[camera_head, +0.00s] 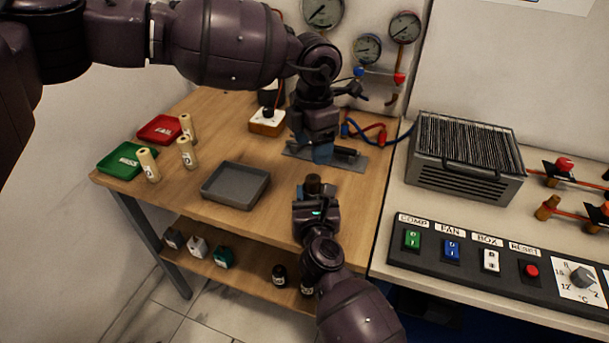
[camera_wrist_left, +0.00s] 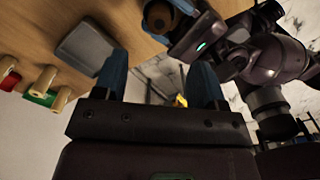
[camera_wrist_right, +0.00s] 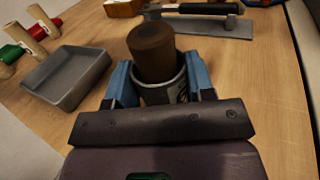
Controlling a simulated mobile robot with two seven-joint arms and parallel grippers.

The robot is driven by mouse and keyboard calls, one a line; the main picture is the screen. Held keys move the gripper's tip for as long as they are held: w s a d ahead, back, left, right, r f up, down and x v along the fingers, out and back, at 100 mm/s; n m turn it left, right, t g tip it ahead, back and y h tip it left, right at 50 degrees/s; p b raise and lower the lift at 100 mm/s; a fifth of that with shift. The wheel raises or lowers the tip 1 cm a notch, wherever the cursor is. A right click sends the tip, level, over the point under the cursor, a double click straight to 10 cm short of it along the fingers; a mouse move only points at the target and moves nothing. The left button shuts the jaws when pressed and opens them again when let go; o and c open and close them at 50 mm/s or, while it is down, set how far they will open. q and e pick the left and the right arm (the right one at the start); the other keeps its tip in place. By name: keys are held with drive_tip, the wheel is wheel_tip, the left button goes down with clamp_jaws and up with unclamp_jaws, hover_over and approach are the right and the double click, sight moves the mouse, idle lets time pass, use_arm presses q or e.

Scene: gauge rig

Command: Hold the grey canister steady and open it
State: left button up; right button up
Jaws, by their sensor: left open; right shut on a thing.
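The grey canister (camera_wrist_right: 168,93) stands upright between the blue fingers of my right gripper (camera_wrist_right: 160,88), which is shut on it. A brown stopper (camera_wrist_right: 152,52) sits in its mouth. In the head view the stopper (camera_head: 313,184) shows above my right gripper (camera_head: 315,207), and the canister body is mostly hidden. My left gripper (camera_head: 322,153) is open and empty, beyond and above the canister, in front of a grey plate. In the left wrist view its fingers (camera_wrist_left: 160,78) are apart, and the stopper (camera_wrist_left: 158,15) shows at the top edge, outside them.
A grey tray (camera_head: 236,186) stands left of the canister. Green (camera_head: 127,161) and red (camera_head: 160,130) trays with several cream cylinders are farther left. A grey plate (camera_head: 352,162) with a dark-handled tool lies behind. A control panel (camera_head: 480,256) is at right.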

use_arm(q)
drive_tip(key=shift+n+g+h, duration=0.3)
drive_tip(key=shift+g+h, duration=0.3)
drive_tip(key=f, duration=0.1)
drive_tip(key=s+f, duration=0.1)
drive_tip(key=a+f, duration=0.1)
drive_tip(key=f, duration=0.1)
drive_tip(key=shift+s+a+f, duration=0.1)
drive_tip(key=shift+s, duration=0.2)
drive_tip(key=m+t+h, duration=0.1)
drive_tip(key=m+h, duration=0.2)
drive_tip(key=m, duration=0.4)
approach(311, 178)
drive_tip(key=shift+x, duration=4.7)
